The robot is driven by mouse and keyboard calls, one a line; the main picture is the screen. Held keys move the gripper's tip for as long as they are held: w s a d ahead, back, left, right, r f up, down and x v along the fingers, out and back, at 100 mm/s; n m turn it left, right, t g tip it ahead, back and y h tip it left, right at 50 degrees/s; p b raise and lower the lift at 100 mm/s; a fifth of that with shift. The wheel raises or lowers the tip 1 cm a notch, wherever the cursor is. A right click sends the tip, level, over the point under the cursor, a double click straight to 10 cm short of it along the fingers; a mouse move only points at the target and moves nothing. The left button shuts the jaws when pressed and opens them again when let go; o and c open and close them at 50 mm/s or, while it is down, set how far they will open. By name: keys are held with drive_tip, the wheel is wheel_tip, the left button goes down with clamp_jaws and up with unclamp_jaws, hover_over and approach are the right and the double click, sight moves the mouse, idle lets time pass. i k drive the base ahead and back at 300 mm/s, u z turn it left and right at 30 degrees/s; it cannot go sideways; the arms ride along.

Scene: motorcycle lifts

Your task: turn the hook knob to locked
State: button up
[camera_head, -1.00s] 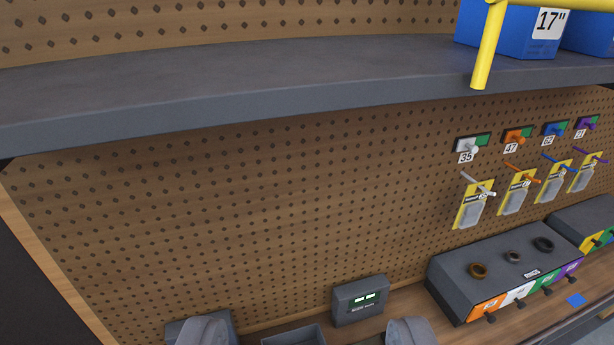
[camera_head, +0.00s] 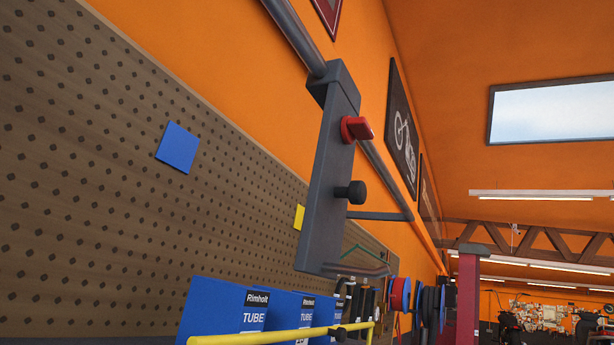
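A grey upright bracket (camera_head: 332,190) hangs from a slanting grey rail (camera_head: 294,32) in front of the wall. A red knob (camera_head: 356,130) with a flat grip sticks out of its upper part. A round black knob (camera_head: 350,192) sits below the red one. A thin grey arm (camera_head: 385,216) sticks out to the right behind the black knob. Thin bent rods (camera_head: 360,268) show at the bracket's lower end. I see no lock marking, so I cannot tell either knob's state. My gripper is not in view.
Blue tube boxes (camera_head: 222,312) stand below the bracket, behind a yellow rail (camera_head: 285,338). A pegboard (camera_head: 80,150) with a blue square (camera_head: 178,147) fills the left. A dark red post (camera_head: 468,295) stands further right. The space right of the bracket looks open.

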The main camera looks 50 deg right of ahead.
sight(359, 129)
drive_tip(key=k, duration=0.9)
drive_tip(key=z, duration=0.7)
drive_tip(key=i, duration=1)
drive_tip(key=u, duration=0.05)
